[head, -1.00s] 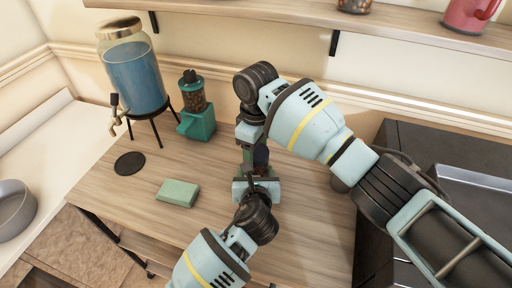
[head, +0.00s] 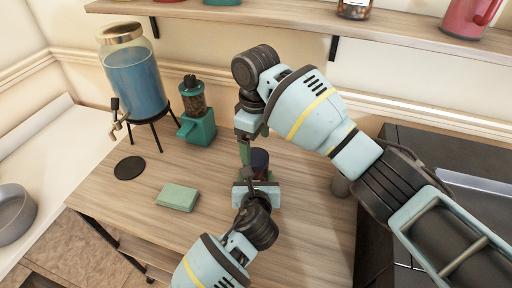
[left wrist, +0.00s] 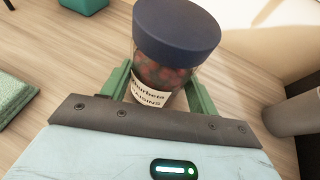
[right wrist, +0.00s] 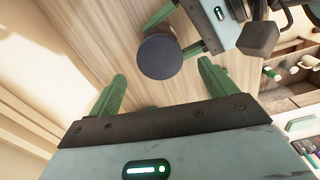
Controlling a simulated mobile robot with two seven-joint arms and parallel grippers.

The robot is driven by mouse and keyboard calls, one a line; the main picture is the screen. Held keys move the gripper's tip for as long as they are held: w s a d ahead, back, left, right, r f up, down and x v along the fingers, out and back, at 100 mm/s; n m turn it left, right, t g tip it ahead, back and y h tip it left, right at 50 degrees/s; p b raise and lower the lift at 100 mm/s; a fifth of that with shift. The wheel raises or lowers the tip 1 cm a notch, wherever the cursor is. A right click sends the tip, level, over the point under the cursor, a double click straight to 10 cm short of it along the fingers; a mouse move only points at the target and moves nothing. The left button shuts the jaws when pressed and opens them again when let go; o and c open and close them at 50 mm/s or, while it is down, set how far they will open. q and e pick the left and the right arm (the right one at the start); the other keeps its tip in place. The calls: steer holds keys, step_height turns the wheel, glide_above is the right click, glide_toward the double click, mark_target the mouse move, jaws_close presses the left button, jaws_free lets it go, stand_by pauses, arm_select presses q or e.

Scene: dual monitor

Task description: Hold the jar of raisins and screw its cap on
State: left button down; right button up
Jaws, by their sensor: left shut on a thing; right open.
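The jar of raisins (left wrist: 158,92) is clear glass with a white label and dark red contents. Its dark blue cap (left wrist: 178,28) sits on top of the jar and looks roughly level; how tight it is cannot be told. The cap also shows from above in the right wrist view (right wrist: 160,56) and in the head view (head: 260,158). My left gripper (head: 258,180) is shut on the jar's body and holds it upright. My right gripper (right wrist: 162,72) is open and empty, its fingers apart from the cap, which lies ahead of the gap between them.
A green block (head: 177,197) and a black disc (head: 130,168) lie on the wooden table (head: 310,220). Behind stand a teal grinder (head: 198,125) and a drink dispenser (head: 133,75). A shelf (head: 290,28) runs above. A grey cylinder (left wrist: 292,117) stands to the right.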

mark_target(256, 156)
steer(key=shift+c, duration=0.3)
steer(key=shift+r+m, duration=1.4)
steer(key=shift+r, duration=0.4)
steer(key=shift+f, duration=0.1)
steer(key=shift+f, duration=3.95)
steer(key=shift+c, duration=0.3)
steer(key=c, duration=1)
steer(key=o, duration=1.2)
